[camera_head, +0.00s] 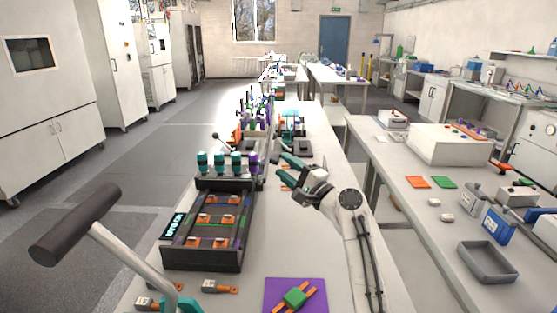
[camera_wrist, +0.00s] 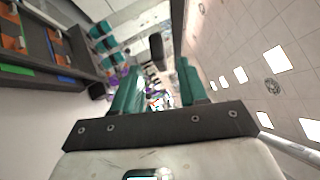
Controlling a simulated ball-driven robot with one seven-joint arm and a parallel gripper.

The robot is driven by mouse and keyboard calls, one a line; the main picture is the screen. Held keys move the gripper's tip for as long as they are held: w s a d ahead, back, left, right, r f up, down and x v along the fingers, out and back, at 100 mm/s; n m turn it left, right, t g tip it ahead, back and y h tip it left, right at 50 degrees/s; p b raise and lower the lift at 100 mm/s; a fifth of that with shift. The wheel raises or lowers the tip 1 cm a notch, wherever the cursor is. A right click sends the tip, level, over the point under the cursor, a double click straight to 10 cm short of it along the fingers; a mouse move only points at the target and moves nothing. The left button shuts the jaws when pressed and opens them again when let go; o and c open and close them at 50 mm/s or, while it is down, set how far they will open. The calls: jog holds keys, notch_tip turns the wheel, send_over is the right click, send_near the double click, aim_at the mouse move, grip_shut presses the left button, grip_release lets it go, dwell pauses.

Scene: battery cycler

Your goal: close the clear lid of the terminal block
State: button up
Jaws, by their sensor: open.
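The terminal block (camera_head: 178,258) appears to be the long black tray at centre left in the head view, with orange terminals in rows and a small lit display on its left side. I cannot make out the clear lid with certainty in either view. My gripper (camera_head: 283,169) is open, with teal fingers apart, to the right of the block's far end and above the bench. In the wrist view the space between its fingers (camera_wrist: 160,85) holds nothing gripped.
Teal and purple cylinders (camera_head: 219,162) stand at the block's far end. A black-handled lever (camera_head: 75,225) rises at the near left. A purple mat (camera_head: 275,296) with a green and orange piece lies at the near edge. A second bench (camera_head: 405,205) runs along the right.

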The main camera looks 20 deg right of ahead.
jog(key=shift+x, duration=1.85)
grip_shut()
jog(key=shift+f, duration=0.1)
